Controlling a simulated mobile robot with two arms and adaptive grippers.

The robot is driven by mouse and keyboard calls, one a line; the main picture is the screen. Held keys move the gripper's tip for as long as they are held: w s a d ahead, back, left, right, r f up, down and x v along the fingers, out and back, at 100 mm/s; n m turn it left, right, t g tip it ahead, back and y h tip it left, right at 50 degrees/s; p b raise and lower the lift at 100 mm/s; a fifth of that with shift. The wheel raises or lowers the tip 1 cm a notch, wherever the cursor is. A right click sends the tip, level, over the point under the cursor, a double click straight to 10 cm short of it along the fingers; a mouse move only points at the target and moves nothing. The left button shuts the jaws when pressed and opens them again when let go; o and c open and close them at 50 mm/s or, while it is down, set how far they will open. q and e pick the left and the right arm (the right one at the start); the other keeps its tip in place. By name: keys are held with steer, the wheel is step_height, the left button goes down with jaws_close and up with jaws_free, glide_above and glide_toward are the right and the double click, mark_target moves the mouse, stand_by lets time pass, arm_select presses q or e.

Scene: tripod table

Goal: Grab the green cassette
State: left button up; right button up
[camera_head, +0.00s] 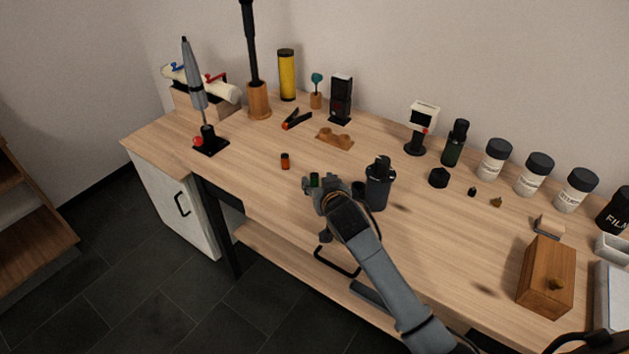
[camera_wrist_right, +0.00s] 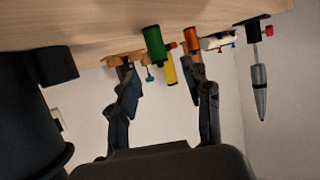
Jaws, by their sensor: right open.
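The green cassette (camera_head: 315,180) is a small dark green cylinder standing upright near the front edge of the wooden table (camera_head: 245,170). My right gripper (camera_head: 313,187) is open at the table's front, with the cassette by its fingertips; its lower part is partly hidden. In the right wrist view, which looks upside down, the green cassette (camera_wrist_right: 154,42) appears between the two spread fingers of my right gripper (camera_wrist_right: 162,72), nearer the left finger. I cannot tell whether a finger touches it. My left gripper is not in view.
A small orange cassette (camera_head: 285,160) stands left of the gripper, and it also shows near the right finger (camera_wrist_right: 191,39). A dark bottle (camera_head: 378,188) stands close on the right. A wooden holder (camera_head: 334,139) lies behind. Table is bare left of the orange cassette.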

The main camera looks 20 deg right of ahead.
mark_target(315, 175)
steer(key=x, duration=0.3)
steer(key=shift+w+f, duration=0.15)
steer(key=shift+w, duration=0.2)
steer(key=c, duration=1)
steer(key=shift+o, duration=0.2)
